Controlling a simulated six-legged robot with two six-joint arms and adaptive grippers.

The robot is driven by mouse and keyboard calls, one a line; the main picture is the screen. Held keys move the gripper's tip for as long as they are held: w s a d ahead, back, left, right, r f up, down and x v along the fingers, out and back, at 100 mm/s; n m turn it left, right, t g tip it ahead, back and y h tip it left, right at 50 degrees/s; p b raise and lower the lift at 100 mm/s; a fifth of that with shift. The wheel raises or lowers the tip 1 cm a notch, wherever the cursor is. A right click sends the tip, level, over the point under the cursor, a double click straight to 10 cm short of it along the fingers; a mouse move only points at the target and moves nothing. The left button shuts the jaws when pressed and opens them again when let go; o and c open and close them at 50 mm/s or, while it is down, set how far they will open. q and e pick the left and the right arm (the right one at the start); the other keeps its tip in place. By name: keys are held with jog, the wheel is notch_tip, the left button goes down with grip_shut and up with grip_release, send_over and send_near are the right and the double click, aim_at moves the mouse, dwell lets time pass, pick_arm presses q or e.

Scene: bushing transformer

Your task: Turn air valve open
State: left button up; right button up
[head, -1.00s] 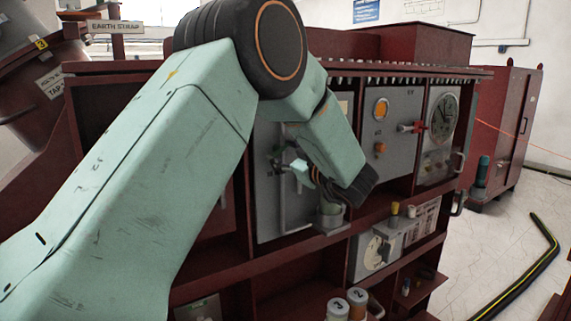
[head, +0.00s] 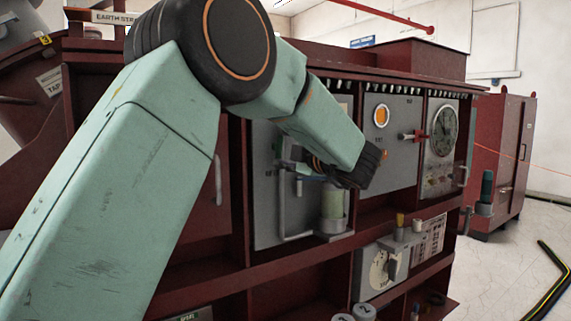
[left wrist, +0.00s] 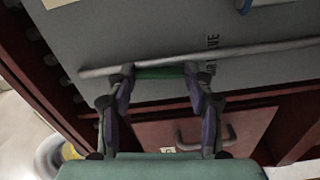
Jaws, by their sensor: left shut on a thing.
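The grey panel (head: 265,205) with the air valve is on the front of the dark red transformer cabinet. In the left wrist view, the panel carries lettering partly reading "VALVE" (left wrist: 212,58) beside a grey pipe (left wrist: 265,50). In the head view my left gripper (head: 287,150) is at the panel, mostly hidden by my arm. My right gripper is in neither view.
A clear cylinder (head: 334,207) stands on a bracket right of the pipe, close below my wrist. Cabinet shelf edges project below the panel.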

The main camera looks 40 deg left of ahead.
pick_arm(q)
jog(key=shift+f+n+b, duration=0.3)
jog(key=shift+n+b, duration=0.55)
jog(key=shift+n, duration=0.05)
jog(key=o, duration=0.8)
jog(key=shift+s, duration=0.1)
jog(key=o, duration=0.4)
jog(key=shift+s+d+r, duration=0.1)
jog(key=shift+d+r, duration=0.05)
jog(key=shift+r, duration=0.1)
jog(key=shift+c, duration=0.2)
jog(key=v, duration=1.1)
jog(key=shift+d, duration=0.4)
